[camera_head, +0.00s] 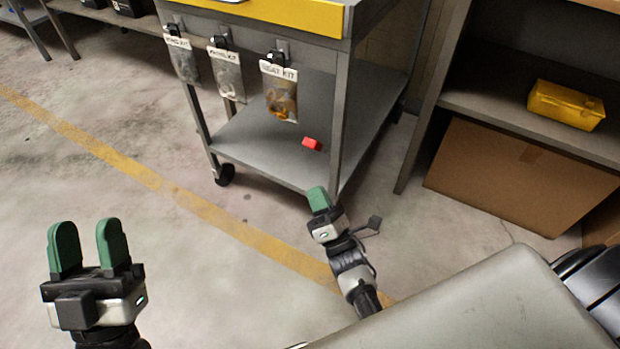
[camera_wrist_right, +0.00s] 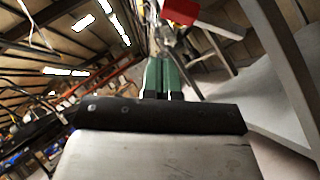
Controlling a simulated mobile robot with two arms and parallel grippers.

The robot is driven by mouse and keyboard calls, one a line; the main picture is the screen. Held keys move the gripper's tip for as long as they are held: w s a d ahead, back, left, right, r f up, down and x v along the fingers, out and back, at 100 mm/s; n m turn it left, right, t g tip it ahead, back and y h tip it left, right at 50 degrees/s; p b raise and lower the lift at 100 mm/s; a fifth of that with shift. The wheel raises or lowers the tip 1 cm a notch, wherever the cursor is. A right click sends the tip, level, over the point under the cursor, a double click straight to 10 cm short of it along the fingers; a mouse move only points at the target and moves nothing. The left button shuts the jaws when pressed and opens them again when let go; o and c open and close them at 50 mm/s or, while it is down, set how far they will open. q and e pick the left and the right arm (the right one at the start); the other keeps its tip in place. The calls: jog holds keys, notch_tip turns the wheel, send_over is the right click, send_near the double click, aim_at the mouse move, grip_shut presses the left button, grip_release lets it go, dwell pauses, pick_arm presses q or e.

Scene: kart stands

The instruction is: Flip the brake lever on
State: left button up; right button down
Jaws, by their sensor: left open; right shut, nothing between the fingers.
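A small red block-shaped piece (camera_head: 312,143), which looks like the brake lever's end, shows at the cart's lower front right, near the corner post. It also shows red at the top of the right wrist view (camera_wrist_right: 181,11). Its mount and exact tilt are not clear. My right gripper (camera_head: 319,197) is shut and empty, below the red piece in the head view and apart from it. Its green fingers are pressed together in the right wrist view (camera_wrist_right: 161,76). My left gripper (camera_head: 87,243) is open and empty over the floor at the left, far from the cart.
The grey cart (camera_head: 258,150) has a yellow top edge, hanging kit bags (camera_head: 281,92) and a black caster (camera_head: 224,175). At right, a shelf holds a yellow box (camera_head: 566,105) above a large cardboard box (camera_head: 515,175). The floor at the left is clear.

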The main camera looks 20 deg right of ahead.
pick_arm(q)
jog(key=shift+w+f+g+y, duration=0.4)
jog(key=shift+w+f+g, duration=0.2)
jog(key=shift+w+g, duration=0.1)
pick_arm(e)
jog(key=v, duration=0.5)
jog(key=shift+s+a, duration=0.15)
jog(key=shift+s, duration=0.4)
